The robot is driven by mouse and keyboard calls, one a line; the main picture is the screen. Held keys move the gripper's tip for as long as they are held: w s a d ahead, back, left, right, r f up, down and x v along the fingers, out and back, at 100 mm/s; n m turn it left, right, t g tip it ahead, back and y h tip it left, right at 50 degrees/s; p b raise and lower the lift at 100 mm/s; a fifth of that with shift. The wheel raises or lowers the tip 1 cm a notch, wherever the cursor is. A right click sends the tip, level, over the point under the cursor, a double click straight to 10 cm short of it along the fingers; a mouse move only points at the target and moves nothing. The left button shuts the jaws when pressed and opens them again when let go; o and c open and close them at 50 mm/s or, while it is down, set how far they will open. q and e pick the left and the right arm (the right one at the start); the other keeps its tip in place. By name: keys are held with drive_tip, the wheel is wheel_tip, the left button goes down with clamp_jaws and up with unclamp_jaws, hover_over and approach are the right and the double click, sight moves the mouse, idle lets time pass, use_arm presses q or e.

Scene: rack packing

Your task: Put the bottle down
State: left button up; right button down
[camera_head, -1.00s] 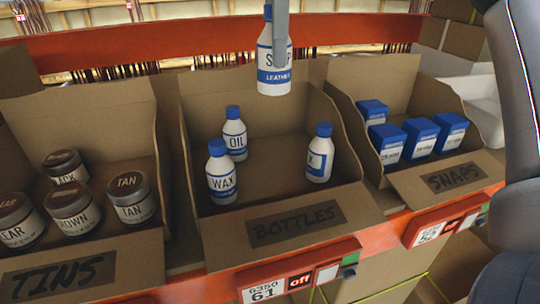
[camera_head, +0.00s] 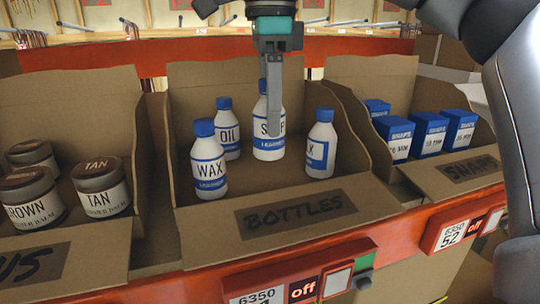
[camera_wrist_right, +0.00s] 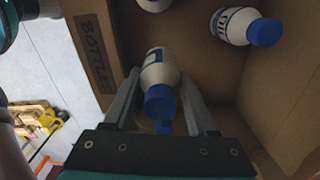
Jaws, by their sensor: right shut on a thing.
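The white soap bottle (camera_head: 266,146) with a blue band is upright in the back middle of the cardboard bottles bin (camera_head: 285,215). My right gripper (camera_head: 272,118) comes down from above and is shut on it, one grey finger crossing its front. Its base looks level with the base of the oil bottle (camera_head: 228,131); I cannot tell whether it touches the floor. In the right wrist view the held bottle (camera_wrist_right: 158,70) is between the fingers, blue cap towards me. My left gripper is not in view.
The wax bottle (camera_head: 208,163) stands front left in the bin, and another blue-capped bottle (camera_head: 320,148) stands close on the right. Bare floor lies in the front middle. The tins bin (camera_head: 105,250) is at left, the snaps bin (camera_head: 455,180) at right.

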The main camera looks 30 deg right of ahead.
sight(270, 140)
drive_tip(key=shift+f+b, duration=1.95)
drive_tip(key=shift+f, duration=0.4)
drive_tip(key=shift+f, duration=0.15)
drive_tip(key=shift+c, duration=1)
unclamp_jaws()
drive_tip(key=shift+r, duration=0.3)
wheel_tip(270, 140, up, 11)
drive_tip(key=p, duration=0.3)
drive_tip(key=shift+f, duration=0.1)
drive_tip(key=shift+r+p, duration=0.5)
drive_tip(key=shift+p, duration=0.05)
